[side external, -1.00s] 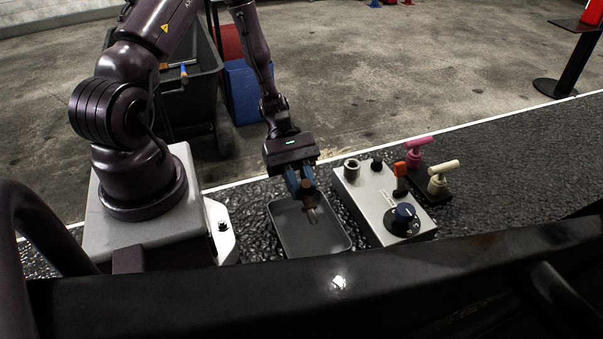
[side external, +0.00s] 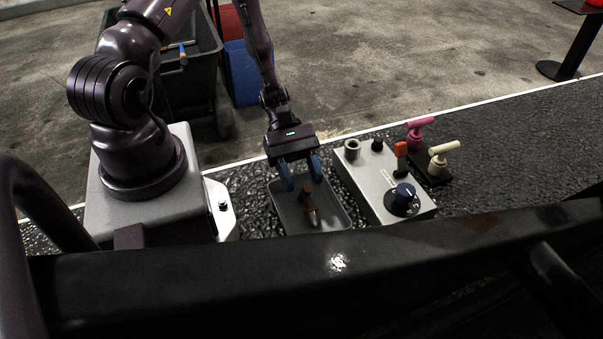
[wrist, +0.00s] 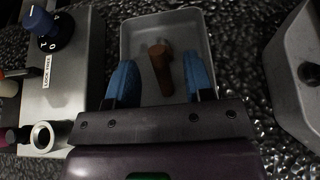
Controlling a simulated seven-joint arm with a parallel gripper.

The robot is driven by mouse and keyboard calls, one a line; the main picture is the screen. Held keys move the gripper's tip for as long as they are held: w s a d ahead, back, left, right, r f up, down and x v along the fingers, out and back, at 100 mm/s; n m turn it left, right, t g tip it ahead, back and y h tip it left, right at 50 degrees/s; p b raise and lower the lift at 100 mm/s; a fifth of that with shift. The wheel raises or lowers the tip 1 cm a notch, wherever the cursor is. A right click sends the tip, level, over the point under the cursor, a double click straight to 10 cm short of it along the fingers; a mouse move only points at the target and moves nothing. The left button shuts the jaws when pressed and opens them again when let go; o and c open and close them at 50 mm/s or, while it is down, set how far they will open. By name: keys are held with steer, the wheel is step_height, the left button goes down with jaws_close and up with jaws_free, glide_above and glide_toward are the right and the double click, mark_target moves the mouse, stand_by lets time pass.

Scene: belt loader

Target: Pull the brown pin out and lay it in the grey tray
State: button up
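The brown pin (side external: 309,202) lies in the grey tray (side external: 340,206), with its brown handle toward my gripper and a paler shaft pointing away. In the wrist view the brown pin (wrist: 160,66) rests on the floor of the grey tray (wrist: 133,37), between and beyond the fingertips. My gripper (side external: 302,183) is above the tray's back part. Its two blue fingers are spread wide on either side of the pin's handle and stand apart from it, with nothing held. My gripper also shows in the wrist view (wrist: 160,82).
A control box (side external: 375,185) with an empty socket ring (side external: 352,149), an orange switch and a blue knob (side external: 403,195) stands right of the tray. Pink (side external: 420,126) and cream (side external: 443,151) T-handled pins stand beyond it. A dark rail crosses the foreground.

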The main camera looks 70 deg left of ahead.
steer(key=shift+a, duration=0.1)
steer(key=v, duration=1.2)
steer(key=shift+a+r, duration=0.15)
steer(key=shift+a, duration=0.2)
steer(key=s+d+r+m+t+y, duration=0.1)
steer(key=d+r+m+t+y, duration=0.1)
steer(key=r+m, duration=0.4)
steer(key=s+d+r+m+t+y, duration=0.1)
steer(key=d+r+m+y, duration=0.4)
steer(key=r, duration=0.5)
steer(key=s+d+r+m+t+y, duration=0.2)
steer(key=s+d+r+m+y, duration=0.1)
steer(key=r+m, duration=0.4)
steer(key=d+r+y, duration=0.1)
steer(key=y, duration=0.1)
steer(key=shift+s+r+t+y, duration=0.2)
steer(key=shift+r+t+y, duration=0.1)
steer(key=shift+y, duration=0.1)
